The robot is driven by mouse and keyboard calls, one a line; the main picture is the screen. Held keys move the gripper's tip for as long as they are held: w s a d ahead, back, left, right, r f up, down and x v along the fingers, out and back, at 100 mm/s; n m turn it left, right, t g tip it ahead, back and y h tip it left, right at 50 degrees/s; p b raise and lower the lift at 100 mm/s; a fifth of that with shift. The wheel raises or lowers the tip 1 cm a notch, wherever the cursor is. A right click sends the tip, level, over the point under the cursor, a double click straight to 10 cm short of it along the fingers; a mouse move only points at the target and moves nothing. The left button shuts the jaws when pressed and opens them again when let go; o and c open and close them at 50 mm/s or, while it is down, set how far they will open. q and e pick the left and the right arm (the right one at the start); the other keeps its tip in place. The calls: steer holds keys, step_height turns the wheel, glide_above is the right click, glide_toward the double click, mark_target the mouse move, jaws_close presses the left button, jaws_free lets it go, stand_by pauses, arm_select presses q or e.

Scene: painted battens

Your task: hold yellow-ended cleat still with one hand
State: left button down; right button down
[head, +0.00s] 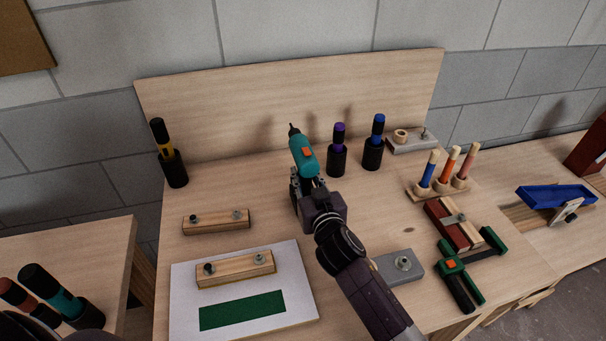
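One wooden cleat (238,270) with two bolt-like fittings lies on a white board (185,325), above its green rectangle, and a thin yellow line shows along its lower edge. A similar cleat (210,225) lies on the bench behind the board. Which one has yellow ends is too small to tell for sure. My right gripper (306,182) is shut on a teal power driver (303,155), pointing up and back, to the right of both cleats and apart from them. My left gripper is not in view.
Black holders with yellow (170,160), purple (338,155) and blue (374,148) handled tools stand along the back panel (220,110). At the right are a peg rack (432,192), a green clamp (458,285) and a grey block (400,268). A gap separates the left table (80,245).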

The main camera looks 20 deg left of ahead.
mark_target(304, 162)
steer(key=shift+a+r+p, duration=0.1)
steer(key=shift+r+p, duration=1.35)
steer(key=shift+r, duration=0.75)
